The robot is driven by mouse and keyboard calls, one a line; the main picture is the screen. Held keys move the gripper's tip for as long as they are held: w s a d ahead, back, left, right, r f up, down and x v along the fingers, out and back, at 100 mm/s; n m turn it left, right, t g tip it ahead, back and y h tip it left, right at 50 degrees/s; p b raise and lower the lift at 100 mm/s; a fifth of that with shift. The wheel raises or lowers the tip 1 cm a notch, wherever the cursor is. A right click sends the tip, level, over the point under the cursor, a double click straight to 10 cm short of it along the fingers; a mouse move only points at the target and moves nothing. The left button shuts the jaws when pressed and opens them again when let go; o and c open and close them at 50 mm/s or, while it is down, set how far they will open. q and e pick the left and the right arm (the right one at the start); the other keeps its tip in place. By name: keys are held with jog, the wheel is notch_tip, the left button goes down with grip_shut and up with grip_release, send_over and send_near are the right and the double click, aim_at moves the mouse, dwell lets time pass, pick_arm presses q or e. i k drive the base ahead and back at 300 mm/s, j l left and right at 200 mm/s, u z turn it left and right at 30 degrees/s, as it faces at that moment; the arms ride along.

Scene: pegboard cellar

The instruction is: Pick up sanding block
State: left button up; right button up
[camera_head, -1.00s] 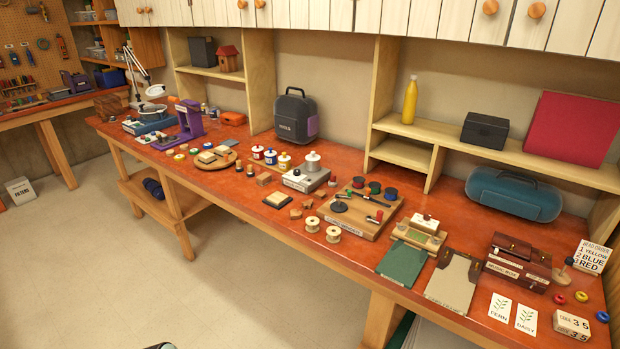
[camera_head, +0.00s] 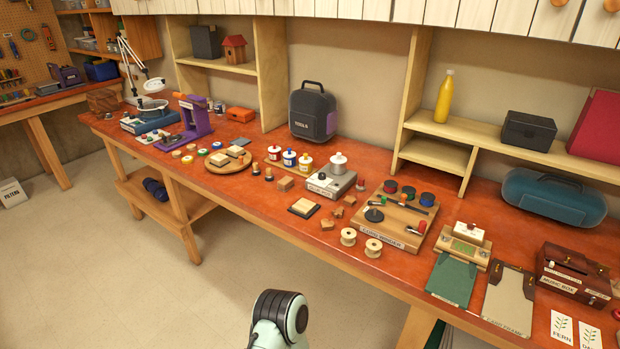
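No block is labelled as the sanding block, and I cannot tell for certain which one it is. A flat square block with a tan top and dark edge (camera_head: 304,207) lies on the red bench near its front edge, left of two pale spools. Small brown wooden blocks (camera_head: 328,224) lie beside it. Tan blocks (camera_head: 236,151) also rest on a round wooden board (camera_head: 228,168) farther left. A pale green arm link of mine with a dark end shows at the bottom, below the bench edge. Neither gripper's fingers are visible.
The red bench (camera_head: 262,206) has bare room around the square block. Behind are paint pots (camera_head: 289,158) and a grey box with a metal knob (camera_head: 331,184). Right are the spools (camera_head: 373,248) and a wooden cord-winder board (camera_head: 393,224). Floor in front is clear.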

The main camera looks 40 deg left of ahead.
aim_at(284, 184)
jog(key=j+z, duration=0.25)
jog(key=j, duration=0.25)
jog(key=k+j+z, duration=0.1)
jog(key=j+z, duration=0.2)
jog(key=j, duration=0.2)
jog(key=j+z, duration=0.1)
jog(key=j, duration=0.25)
jog(key=k+j, duration=0.15)
jog(key=j, duration=0.2)
jog(key=j+z, duration=0.15)
jog(key=j, duration=0.2)
jog(key=k+j, duration=0.1)
jog(key=j, duration=0.25)
jog(key=k+j, duration=0.1)
jog(key=j, duration=0.25)
jog(key=k+j, duration=0.15)
jog(key=j, duration=0.2)
jog(key=i+z, duration=0.05)
